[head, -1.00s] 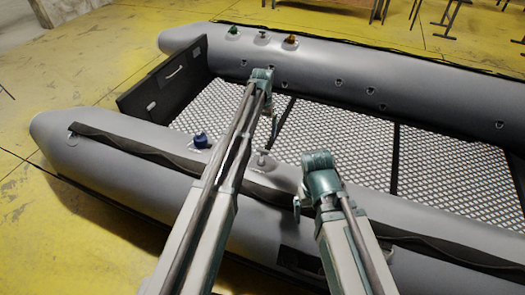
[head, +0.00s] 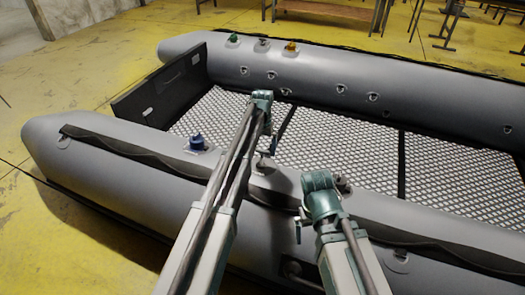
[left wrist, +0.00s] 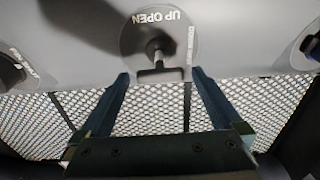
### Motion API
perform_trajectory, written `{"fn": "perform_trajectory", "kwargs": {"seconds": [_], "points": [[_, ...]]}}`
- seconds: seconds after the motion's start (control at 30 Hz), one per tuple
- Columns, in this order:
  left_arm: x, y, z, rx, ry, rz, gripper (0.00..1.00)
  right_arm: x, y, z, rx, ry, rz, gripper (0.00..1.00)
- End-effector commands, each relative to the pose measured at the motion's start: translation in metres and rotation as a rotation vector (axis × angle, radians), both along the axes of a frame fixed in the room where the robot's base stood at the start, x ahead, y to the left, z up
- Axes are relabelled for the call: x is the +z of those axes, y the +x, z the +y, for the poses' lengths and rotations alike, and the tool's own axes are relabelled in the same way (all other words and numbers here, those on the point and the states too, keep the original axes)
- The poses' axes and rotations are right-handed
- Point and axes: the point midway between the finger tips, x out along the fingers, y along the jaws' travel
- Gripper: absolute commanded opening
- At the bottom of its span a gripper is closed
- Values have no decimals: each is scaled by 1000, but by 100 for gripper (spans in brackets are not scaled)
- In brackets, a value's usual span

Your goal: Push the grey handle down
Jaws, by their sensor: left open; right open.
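The grey handle (left wrist: 160,70) is a T-shaped lever on a round plate marked "UP OPEN", on the boat's grey tube. In the left wrist view my left gripper (left wrist: 160,78) is open, one finger on each side of the handle's crossbar, with gaps showing. In the head view my left gripper (head: 267,148) hangs by the near tube, and my left arm hides the handle there. My right gripper (head: 298,226) is small, partly hidden by its wrist, over the near tube, away from the handle; its jaws are open.
A blue valve (head: 197,142) stands on the near tube, left of my left arm. The boat's meshed floor (head: 345,138) is clear. Tables stand at the back.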

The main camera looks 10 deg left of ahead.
Motion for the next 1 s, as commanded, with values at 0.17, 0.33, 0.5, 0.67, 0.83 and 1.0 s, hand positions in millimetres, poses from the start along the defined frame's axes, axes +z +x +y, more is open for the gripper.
{"fn": "perform_trajectory", "kwargs": {"seconds": [0.17,0.33,0.5,0.67,0.83,1.0], "points": [[1,0,0,0,0,0,89,1,0,0,0,0,0,100],[1,0,0,0,0,0,59,1,0,0,0,0,0,100],[1,0,0,0,0,0,28,1,0,0,0,0,0,100],[1,0,0,0,0,0,0,1,0,0,0,0,0,100],[0,0,0,0,0,0,0,1,0,0,0,0,0,100],[-8,-1,0,0,0,0,0,-9,0,0,0,-1,0,100]]}}
